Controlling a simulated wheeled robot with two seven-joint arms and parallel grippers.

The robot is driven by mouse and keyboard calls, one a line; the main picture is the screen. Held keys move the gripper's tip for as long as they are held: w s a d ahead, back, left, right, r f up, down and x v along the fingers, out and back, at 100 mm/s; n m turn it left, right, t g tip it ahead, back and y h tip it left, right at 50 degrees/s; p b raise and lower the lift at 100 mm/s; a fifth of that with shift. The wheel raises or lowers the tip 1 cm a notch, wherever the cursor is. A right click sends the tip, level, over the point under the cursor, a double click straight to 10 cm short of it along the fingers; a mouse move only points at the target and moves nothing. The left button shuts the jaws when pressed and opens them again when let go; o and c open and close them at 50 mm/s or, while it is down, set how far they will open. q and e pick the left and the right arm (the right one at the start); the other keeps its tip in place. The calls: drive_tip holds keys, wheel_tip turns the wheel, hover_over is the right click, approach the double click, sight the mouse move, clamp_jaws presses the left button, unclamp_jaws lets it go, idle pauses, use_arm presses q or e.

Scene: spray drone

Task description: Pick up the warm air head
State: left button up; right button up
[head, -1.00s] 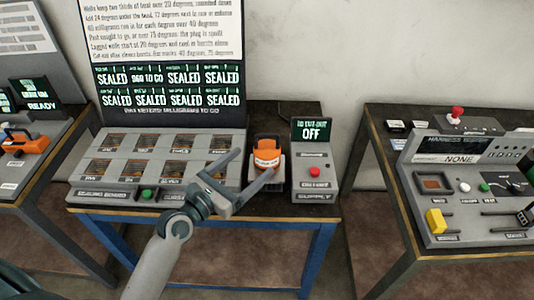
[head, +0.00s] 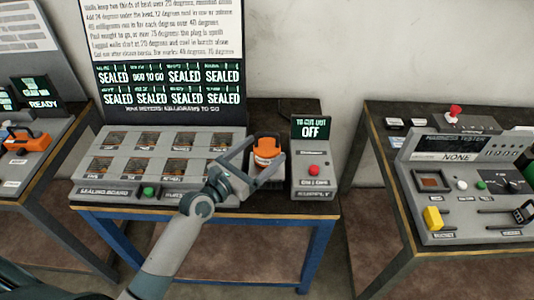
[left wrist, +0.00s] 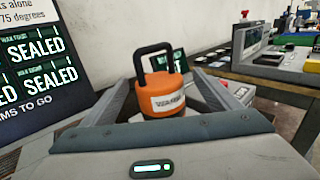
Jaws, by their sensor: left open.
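An orange canister-shaped unit with a black loop handle and a white label, which I take to be the warm air head (head: 267,147), stands upright on a small grey stand at the right of the sealing board. My left gripper (head: 262,158) is open, its two fingers reaching toward the unit from the front left. In the left wrist view the orange body (left wrist: 168,98) shows between the spread fingers, its handle rising above them. Its lower part is hidden behind the gripper body. I cannot tell whether either finger touches it. My right gripper is not in view.
The sealing board (head: 87,190) with several brown cells lies left of the unit. A grey supply box (head: 313,181) with a red button and a screen reading OFF stands close on the right. Another orange item (head: 28,140) is on the left table. A tester (head: 470,190) occupies the right table.

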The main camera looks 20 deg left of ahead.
sight(267, 146)
use_arm(q)
drive_tip(key=shift+p+x, duration=0.3)
drive_tip(key=shift+x, duration=1.2)
drive_tip(key=shift+a+f, duration=0.1)
drive_tip(key=shift+a, duration=0.05)
drive_tip(key=c, duration=1.6)
drive_tip(key=shift+o, duration=0.2)
